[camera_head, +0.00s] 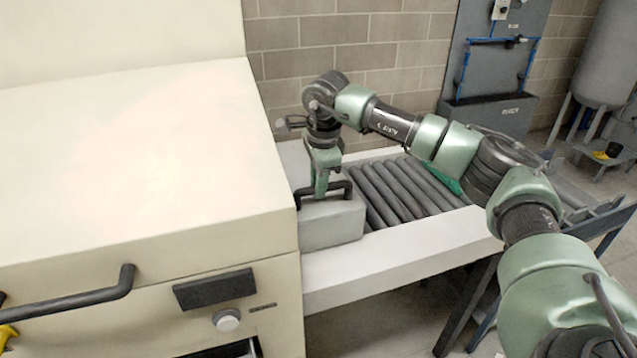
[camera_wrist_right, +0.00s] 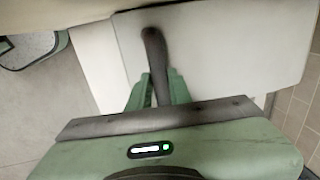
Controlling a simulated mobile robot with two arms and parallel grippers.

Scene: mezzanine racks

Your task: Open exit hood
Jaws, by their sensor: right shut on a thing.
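The exit hood (camera_head: 332,224) is a grey box at the right side of the large cream machine, over the near end of the roller conveyor. It looks lowered, with its lower edge close to the conveyor's pale side rail. A black bar handle (camera_head: 343,187) is on its top. My right gripper (camera_head: 321,193) reaches down from above and is shut on this handle. In the right wrist view the fingers (camera_wrist_right: 157,90) close around the dark handle (camera_wrist_right: 153,48), with the pale hood surface (camera_wrist_right: 225,55) behind.
The cream machine (camera_head: 130,150) fills the left, with a long black front handle (camera_head: 75,300), a dark panel and a round knob. The roller conveyor (camera_head: 405,190) runs right from the hood under my right arm. A block wall (camera_head: 350,40) stands behind.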

